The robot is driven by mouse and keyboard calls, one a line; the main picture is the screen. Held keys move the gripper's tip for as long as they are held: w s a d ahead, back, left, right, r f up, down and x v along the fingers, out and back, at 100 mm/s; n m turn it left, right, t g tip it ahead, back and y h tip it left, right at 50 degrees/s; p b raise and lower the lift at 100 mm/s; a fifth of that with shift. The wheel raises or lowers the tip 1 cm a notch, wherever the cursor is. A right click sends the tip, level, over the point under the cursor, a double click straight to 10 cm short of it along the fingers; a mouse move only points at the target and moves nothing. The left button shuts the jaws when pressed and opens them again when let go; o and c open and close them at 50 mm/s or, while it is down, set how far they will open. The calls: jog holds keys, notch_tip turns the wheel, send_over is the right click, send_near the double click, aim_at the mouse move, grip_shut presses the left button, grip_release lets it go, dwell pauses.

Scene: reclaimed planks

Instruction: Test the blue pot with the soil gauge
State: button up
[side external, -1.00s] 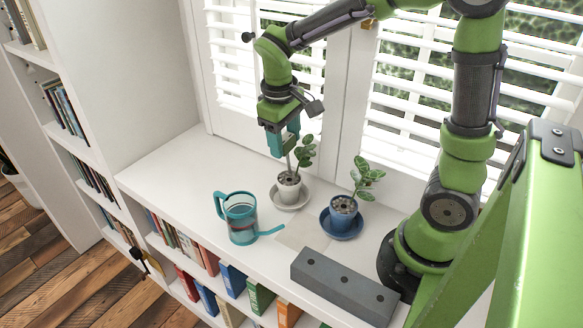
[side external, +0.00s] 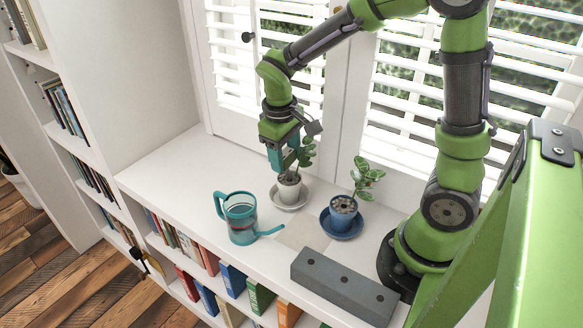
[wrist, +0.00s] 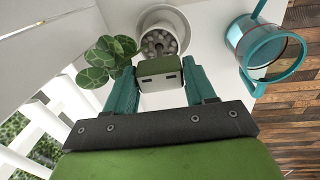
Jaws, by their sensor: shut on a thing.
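My gripper (side external: 283,157) is shut on the soil gauge, a small box with a pale face and green edge (wrist: 160,73) between its teal fingers in the wrist view. The gauge's probe points down at the soil of the white pot (side external: 289,190), which also shows in the wrist view (wrist: 146,34). The probe tip appears to be in that soil, but its depth is hidden. The blue pot (side external: 340,217), with a leafy plant, stands on a blue saucer (side external: 342,235) to the right, apart from my gripper.
A teal watering can (side external: 241,222) stands left of the pots, its spout pointing right. A grey block with holes (side external: 343,285) lies at the front right. Shuttered windows (side external: 410,110) stand behind. The left of the white top (side external: 170,180) is clear.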

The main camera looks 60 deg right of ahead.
jog(key=shift+f, duration=0.75)
jog(key=shift+f, duration=0.1)
jog(key=o, duration=1.2)
